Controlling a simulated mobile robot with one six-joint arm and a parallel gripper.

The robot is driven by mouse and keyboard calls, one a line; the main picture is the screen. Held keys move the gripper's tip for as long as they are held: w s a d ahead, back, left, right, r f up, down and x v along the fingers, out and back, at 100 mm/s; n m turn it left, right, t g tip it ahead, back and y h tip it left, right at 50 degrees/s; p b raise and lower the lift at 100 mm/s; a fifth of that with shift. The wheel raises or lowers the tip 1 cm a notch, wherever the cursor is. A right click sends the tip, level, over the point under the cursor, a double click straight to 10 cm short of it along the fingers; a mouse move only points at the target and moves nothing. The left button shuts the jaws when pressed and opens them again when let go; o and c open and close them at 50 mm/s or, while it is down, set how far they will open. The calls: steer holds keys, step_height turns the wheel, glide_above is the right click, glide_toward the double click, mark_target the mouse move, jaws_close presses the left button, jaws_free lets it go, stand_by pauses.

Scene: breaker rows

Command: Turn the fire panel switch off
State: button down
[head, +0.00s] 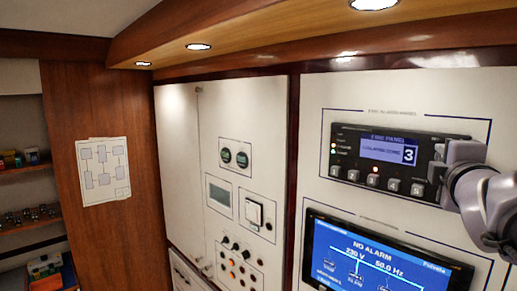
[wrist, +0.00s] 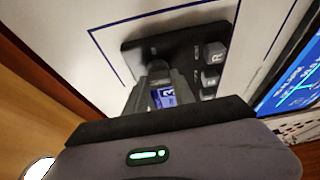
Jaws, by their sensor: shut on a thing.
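The fire panel (head: 385,160) is a black unit on the white wall at the upper right of the head view, with a lit blue display (head: 388,150) showing a large 3. A row of numbered buttons (head: 376,183) runs below the display. My gripper (head: 440,166) is at the panel's right end. In the wrist view, my gripper (wrist: 158,72) has its fingers closed together against the black panel (wrist: 185,45), shut on the switch. The switch is hidden between the fingertips, so its position cannot be told. Part of the display (wrist: 166,94) shows between the fingers.
Below the fire panel is a large blue screen (head: 375,262) reading NO ALARM. To the left, a white cabinet wall carries gauges (head: 235,154), a switch plate (head: 254,212) and rows of knobs. A wooden overhead beam (head: 300,35) runs above. Several small shelves stand at far left.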

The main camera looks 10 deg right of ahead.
steer(key=c, duration=1.1)
jaws_free()
steer(key=p+v, duration=0.7)
steer(key=v, duration=1)
steer(key=shift+s+a, duration=0.1)
steer(key=shift+s, duration=0.15)
